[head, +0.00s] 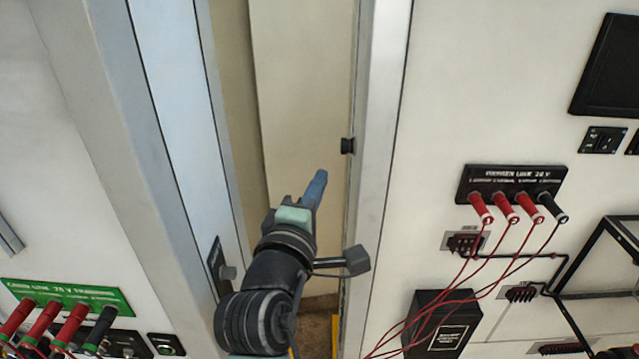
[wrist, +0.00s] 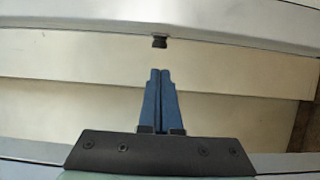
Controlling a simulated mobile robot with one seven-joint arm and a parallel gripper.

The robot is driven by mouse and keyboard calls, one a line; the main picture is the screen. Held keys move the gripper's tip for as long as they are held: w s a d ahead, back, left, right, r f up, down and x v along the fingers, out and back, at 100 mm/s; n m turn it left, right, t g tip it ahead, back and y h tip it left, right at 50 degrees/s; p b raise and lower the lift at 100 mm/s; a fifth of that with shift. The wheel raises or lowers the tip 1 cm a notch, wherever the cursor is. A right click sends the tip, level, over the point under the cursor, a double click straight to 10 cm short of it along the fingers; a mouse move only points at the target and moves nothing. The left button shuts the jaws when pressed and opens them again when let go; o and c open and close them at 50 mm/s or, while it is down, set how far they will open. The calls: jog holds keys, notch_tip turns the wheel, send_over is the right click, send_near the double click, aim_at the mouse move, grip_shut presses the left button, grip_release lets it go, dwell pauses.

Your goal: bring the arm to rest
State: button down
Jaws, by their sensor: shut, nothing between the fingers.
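My gripper (head: 318,178) is in the middle of the head view, at the end of my dark arm, in front of the gap between two panels. Its blue fingers point up and slightly right. In the wrist view my gripper (wrist: 160,72) shows its two blue fingers side by side and closed together, with nothing between them. The fingertips look apart from any surface, though the exact distance is hard to tell.
A small black catch (head: 347,145) sits on the right panel edge; it also shows in the wrist view (wrist: 159,42). A black block with red and black plugs (head: 510,185) is on the right panel, with red cables hanging. A green plug block (head: 68,297) is lower left. A black latch (head: 222,268) is left of my arm.

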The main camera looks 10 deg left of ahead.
jog(key=s+d+r+m+t+b, duration=0.4)
jog(key=s+r+m, duration=0.4)
jog(key=r, duration=0.4)
jog(key=s+d+r+m+t+b, duration=0.4)
jog(key=s+r+m, duration=0.5)
jog(key=r, duration=0.3)
jog(key=shift+s+d+r+m+t+y, duration=0.15)
jog(key=shift+s+d+m+t+y, duration=0.15)
jog(key=shift+s+d+t, duration=0.7)
jog(key=shift+w+d+g, duration=0.2)
jog(key=shift+d+g, duration=0.1)
